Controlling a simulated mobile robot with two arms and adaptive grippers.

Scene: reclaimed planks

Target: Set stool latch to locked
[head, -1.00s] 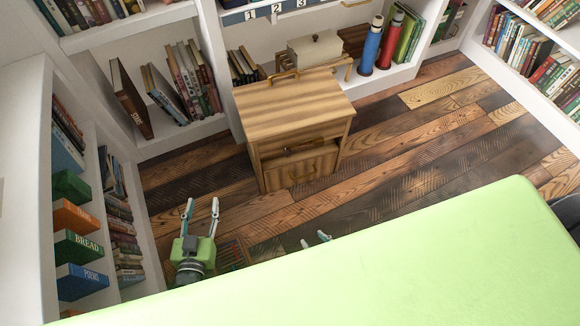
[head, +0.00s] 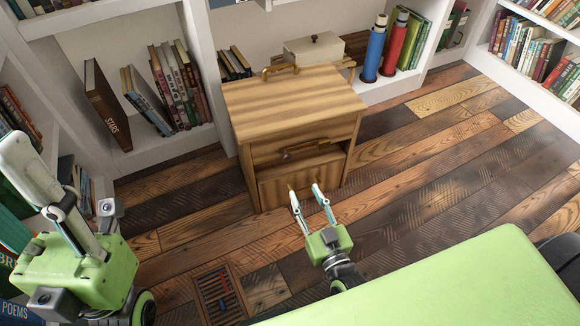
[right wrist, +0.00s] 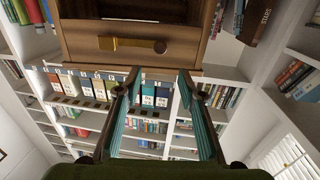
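The wooden stool (head: 290,95) is a box-like cabinet standing on the plank floor. On its upper front is a horizontal brass latch bar (head: 312,146) with a dark knob at its left end in the head view. The right wrist view looks turned over, and there the brass bar (right wrist: 120,43) has its dark knob at the right. My right gripper (head: 306,190) is open and empty, fingertips below the latch, by the stool's lower front panel. I cannot tell if they touch it. My left arm is large at the left edge; its fingers are unclear.
A brass handle (head: 280,69) is at the stool top's rear. White bookshelves surround it, with blue (head: 373,50) and red (head: 394,45) cylinders behind. A floor grate (head: 220,295) lies at front left. Floor right of the stool is clear.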

